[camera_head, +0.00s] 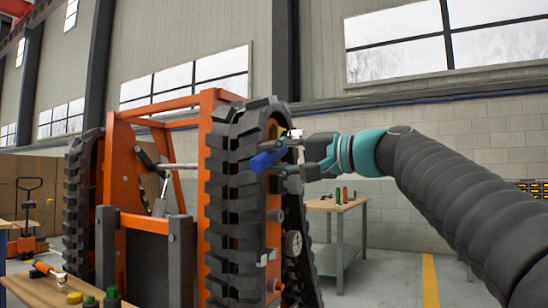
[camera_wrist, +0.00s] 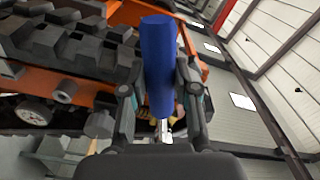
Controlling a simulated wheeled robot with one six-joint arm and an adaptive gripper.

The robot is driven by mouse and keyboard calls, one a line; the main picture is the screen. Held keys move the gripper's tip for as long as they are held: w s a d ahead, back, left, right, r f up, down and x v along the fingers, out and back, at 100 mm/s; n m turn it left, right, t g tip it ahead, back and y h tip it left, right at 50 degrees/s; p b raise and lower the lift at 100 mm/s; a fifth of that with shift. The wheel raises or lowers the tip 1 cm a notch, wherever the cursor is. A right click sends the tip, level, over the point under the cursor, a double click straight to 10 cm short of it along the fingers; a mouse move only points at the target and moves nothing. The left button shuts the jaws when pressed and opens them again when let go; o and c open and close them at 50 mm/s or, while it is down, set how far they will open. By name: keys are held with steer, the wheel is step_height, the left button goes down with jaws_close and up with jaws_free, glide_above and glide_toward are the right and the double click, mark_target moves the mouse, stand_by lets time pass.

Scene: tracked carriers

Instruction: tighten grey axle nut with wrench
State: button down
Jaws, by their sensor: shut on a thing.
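My gripper (camera_head: 291,157) is at the right track of the orange tracked carrier (camera_head: 212,150). It is shut on the blue handle of the wrench (camera_head: 268,160). In the wrist view the blue handle (camera_wrist: 158,65) stands upright between the fingers (camera_wrist: 160,95), with a bright metal part below it. The wrench's working end is not clear in either view. Grey stubs show on the carrier's side in the head view (camera_head: 276,215) and in the wrist view (camera_wrist: 65,91), apart from the wrench. I cannot tell which one is the grey axle nut.
Black tracks (camera_head: 232,190) stand close to my gripper. A workbench (camera_head: 336,205) with tools is behind it. A wooden table (camera_head: 50,290) with a hammer and green-capped items is at the lower left. Open floor with a yellow line (camera_head: 429,280) lies at the right.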

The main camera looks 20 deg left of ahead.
steer(key=shift+s+r+m, duration=0.3)
steer(key=shift+r+m, duration=0.3)
steer(key=shift+r, duration=0.15)
stand_by(0.4)
steer(key=shift+w+f+b, duration=0.15)
steer(key=shift+f+b, duration=0.2)
steer(key=shift+b, duration=0.1)
steer(key=shift+n, duration=0.3)
steer(key=shift+d, duration=0.1)
steer(key=shift+s+d+b, duration=0.2)
steer(key=shift+d+b, duration=0.2)
steer(key=shift+d, duration=1.4)
